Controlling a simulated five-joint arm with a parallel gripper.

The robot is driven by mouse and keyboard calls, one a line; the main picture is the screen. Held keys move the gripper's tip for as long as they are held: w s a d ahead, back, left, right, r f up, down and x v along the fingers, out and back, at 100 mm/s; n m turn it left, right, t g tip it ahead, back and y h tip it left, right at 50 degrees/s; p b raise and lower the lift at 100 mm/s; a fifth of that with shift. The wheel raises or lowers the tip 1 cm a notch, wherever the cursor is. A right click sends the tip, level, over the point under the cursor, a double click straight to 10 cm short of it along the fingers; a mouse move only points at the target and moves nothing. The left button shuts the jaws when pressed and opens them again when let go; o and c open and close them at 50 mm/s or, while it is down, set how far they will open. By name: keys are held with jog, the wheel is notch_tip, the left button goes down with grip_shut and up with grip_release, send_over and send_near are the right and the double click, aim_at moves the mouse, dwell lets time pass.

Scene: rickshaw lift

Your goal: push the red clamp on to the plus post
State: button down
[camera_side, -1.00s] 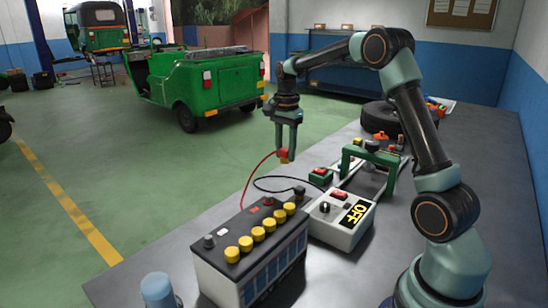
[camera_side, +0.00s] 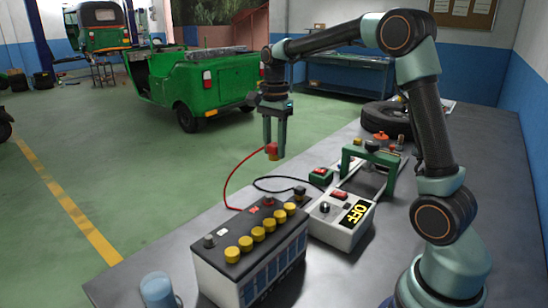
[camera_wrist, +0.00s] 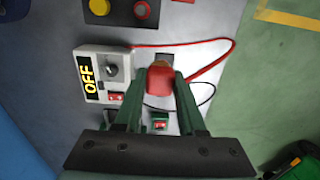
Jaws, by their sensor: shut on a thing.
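My gripper (camera_side: 274,140) is shut on the red clamp (camera_side: 272,152), which hangs between its fingertips in the air above and behind the battery (camera_side: 250,250). The wrist view also shows the red clamp (camera_wrist: 160,78) between the fingers. A red cable (camera_side: 232,182) runs from the clamp down behind the battery. The battery has a black top with several yellow caps. A post with a red collar (camera_side: 268,201) stands at its back edge beside a red mark, apart from the clamp. A grey post (camera_side: 209,241) stands at the left end.
A white charger box (camera_side: 340,222) reading OFF stands right of the battery. A black clamp (camera_side: 299,191) is by the battery's back right corner. A green-handled frame (camera_side: 368,160), a red-and-green switch (camera_side: 320,177) and a tyre (camera_side: 385,116) lie behind. A blue cylinder (camera_side: 157,290) stands front left.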

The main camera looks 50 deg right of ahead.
send_near(268, 196)
jog(key=shift+f, duration=2.2)
jog(key=shift+f, duration=1.6)
dwell(1.2)
jog(key=shift+r, duration=1.4)
jog(key=shift+f, duration=0.25)
dwell(1.0)
